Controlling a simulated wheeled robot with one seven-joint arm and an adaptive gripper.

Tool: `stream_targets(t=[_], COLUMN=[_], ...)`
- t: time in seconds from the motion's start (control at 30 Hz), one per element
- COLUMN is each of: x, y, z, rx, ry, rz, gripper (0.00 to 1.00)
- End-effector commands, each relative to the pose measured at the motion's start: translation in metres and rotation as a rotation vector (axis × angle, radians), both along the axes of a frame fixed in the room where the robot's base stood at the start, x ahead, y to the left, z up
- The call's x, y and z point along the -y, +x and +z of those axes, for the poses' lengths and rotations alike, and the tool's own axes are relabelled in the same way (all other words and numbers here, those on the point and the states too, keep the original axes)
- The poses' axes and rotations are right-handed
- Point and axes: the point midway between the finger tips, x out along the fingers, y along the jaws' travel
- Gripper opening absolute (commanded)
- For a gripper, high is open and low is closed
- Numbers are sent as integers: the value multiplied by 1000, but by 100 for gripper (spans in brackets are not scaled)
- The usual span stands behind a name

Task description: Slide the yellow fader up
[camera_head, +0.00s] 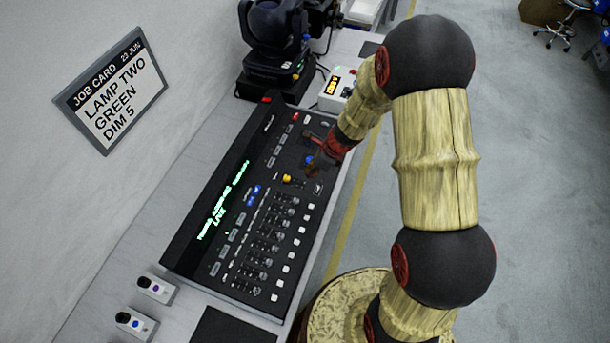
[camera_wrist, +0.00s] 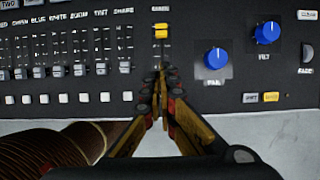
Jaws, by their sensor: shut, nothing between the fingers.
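The yellow fader (camera_wrist: 161,31) shows in the wrist view at the top end of its slot, under a small label. It also shows in the head view as a small yellow cap (camera_head: 288,178) on the black lighting console (camera_head: 190,240). My gripper (camera_wrist: 162,72) is shut and empty. Its fingertips lie just below the yellow fader in the wrist view, in line with its slot, and appear apart from the cap. The fingers hide the lower part of the slot. In the head view my gripper (camera_head: 318,162) is over the console's right part.
Blue knobs (camera_wrist: 216,58) sit right of the yellow fader. A row of grey faders (camera_wrist: 57,71) with white buttons below lies to its left. A job card (camera_head: 115,88) hangs on the wall. A moving-head lamp (camera_head: 275,35) stands behind the console.

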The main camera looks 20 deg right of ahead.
Motion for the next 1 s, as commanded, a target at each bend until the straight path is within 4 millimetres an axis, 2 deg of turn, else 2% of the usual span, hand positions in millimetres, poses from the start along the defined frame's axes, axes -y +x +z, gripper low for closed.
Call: stream_targets(t=[0.1,0.2,0.5,0.63,0.77,1.0], x=[4,6,21,21,16,1], y=[-3,-4,-16,-18,-15,-5], z=[13,17,8,4,-11,-56], rx=[0,0,1,-3,-4,-5], ry=[0,0,1,1,1,2], rz=[-1,-1,-2,0,1,1], gripper=[0,0,0,0,0,0])
